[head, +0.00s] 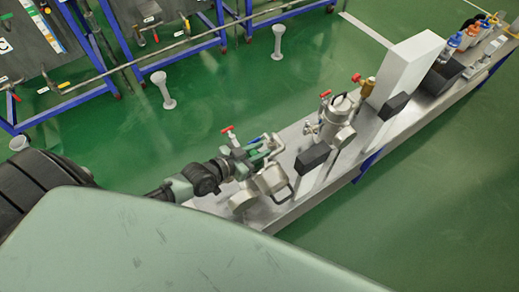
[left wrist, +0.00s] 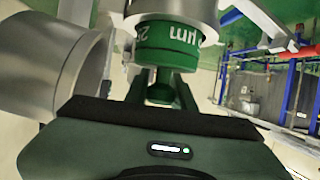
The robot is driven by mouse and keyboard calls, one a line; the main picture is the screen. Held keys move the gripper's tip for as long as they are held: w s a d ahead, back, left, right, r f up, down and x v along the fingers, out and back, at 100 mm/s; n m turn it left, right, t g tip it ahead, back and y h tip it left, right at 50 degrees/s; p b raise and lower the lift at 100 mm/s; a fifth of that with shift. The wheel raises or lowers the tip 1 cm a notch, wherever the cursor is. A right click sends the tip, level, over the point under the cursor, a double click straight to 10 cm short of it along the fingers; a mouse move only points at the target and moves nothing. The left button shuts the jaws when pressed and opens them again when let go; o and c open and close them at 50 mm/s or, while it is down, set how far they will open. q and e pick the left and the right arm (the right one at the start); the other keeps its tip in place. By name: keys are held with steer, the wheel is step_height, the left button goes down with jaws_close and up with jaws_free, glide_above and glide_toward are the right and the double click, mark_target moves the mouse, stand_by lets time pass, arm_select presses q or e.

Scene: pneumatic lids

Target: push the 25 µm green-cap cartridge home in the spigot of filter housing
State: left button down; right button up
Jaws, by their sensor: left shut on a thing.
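The green-cap cartridge (left wrist: 168,40) shows in the left wrist view, with upside-down white lettering that includes "µm" on its cap. Its upper end meets a pale metal ring, the filter housing's spigot (left wrist: 172,8). I cannot tell how deep it sits. My left gripper (left wrist: 160,92) is shut on the narrow green stem below the cap. In the head view my left gripper (head: 262,155) reaches in from the left among the metal fittings at the bench's near end; the cartridge is not clear there. My right gripper is not in view.
A large open metal cylinder (left wrist: 45,65) stands close on the left in the wrist view. A red-handled valve (head: 228,130), a steel vessel (head: 337,118) and a white box column (head: 402,72) stand along the narrow bench (head: 312,204).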

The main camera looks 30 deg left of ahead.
arm_select(q)
steer(key=shift+f+b, duration=0.45)
steer(key=shift+f, duration=0.2)
steer(key=c, duration=1.1)
jaws_free()
steer(key=v, duration=0.8)
